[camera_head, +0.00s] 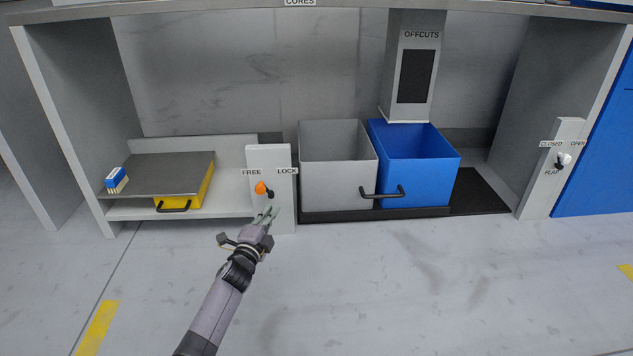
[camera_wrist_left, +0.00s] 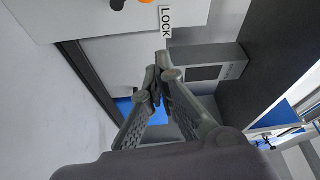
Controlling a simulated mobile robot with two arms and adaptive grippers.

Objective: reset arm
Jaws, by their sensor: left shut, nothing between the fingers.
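My left gripper (camera_head: 266,215) reaches in from the bottom of the head view and is shut and empty. Its fingertips are just below and in front of the orange knob (camera_head: 262,188) on the white FREE/LOCK post (camera_head: 283,217). Whether the fingers touch the post cannot be told. The left wrist view shows the closed fingers (camera_wrist_left: 162,72) close up, with the LOCK label (camera_wrist_left: 166,22) above them and part of the orange knob at the top edge. My right gripper is not in view.
A grey bin (camera_head: 338,185) and a blue bin (camera_head: 425,180) stand on a black tray (camera_head: 475,193) right of the post. The OFFCUTS chute (camera_head: 393,75) hangs above. Left is a yellow drawer (camera_head: 194,190) under a grey plate (camera_head: 165,170) with a brush (camera_head: 116,180). A FLAP post (camera_head: 540,190) stands right. The front floor is clear.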

